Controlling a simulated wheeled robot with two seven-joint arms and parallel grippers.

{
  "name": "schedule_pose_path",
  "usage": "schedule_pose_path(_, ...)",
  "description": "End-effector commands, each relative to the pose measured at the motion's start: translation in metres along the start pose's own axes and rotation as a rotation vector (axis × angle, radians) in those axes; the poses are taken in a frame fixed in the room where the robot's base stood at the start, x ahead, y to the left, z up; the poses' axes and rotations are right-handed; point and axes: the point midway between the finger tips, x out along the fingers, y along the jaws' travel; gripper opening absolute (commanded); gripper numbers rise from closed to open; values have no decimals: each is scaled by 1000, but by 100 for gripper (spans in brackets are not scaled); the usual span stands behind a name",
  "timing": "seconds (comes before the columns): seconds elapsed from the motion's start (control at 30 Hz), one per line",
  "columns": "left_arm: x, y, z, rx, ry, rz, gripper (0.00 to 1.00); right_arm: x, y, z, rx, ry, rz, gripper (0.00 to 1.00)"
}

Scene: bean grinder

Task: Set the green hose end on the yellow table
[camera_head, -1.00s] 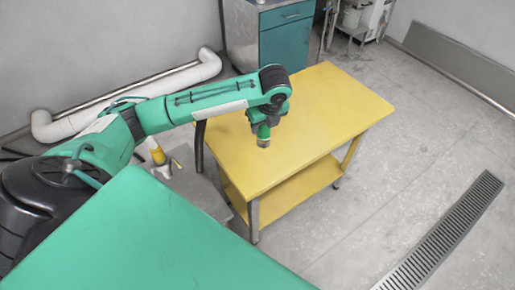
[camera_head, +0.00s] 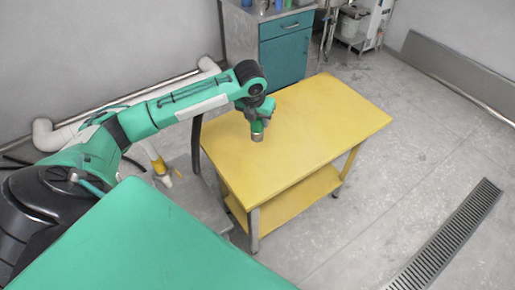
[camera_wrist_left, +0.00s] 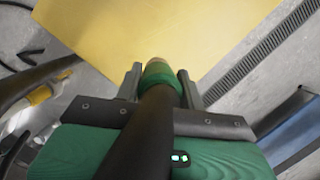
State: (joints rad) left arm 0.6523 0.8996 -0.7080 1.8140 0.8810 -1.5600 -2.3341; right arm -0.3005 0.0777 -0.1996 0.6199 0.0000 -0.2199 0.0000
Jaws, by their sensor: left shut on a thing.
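The yellow table (camera_head: 310,130) stands in the middle of the head view, with a lower shelf. Its top also fills the upper part of the left wrist view (camera_wrist_left: 150,30). My left gripper (camera_head: 259,120) is over the left part of the tabletop. It is shut on the green hose end (camera_wrist_left: 160,72), which has a metal tip pointing down in the head view (camera_head: 257,132). A black hose (camera_wrist_left: 145,130) runs back from it. I cannot tell whether the tip touches the tabletop. My right gripper is not in view.
A grey cabinet with a teal door (camera_head: 284,55) stands behind the table. A white pipe (camera_head: 60,135) runs along the wall at left. A floor grate (camera_head: 450,235) lies at right. The rest of the tabletop is bare.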

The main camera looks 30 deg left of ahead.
Motion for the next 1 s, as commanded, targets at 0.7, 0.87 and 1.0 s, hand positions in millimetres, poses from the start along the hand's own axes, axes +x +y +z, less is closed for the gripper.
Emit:
schedule_pose_path(0.7, 109, -1, -30, -2, 0, -1, 2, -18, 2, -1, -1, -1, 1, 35)
schedule_pose_path(0.87, 131, -1, -36, -3, -1, -1, 2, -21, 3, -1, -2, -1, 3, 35)
schedule_pose_path(1.0, 134, 0, -36, -2, -3, -1, 2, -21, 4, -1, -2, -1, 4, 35)
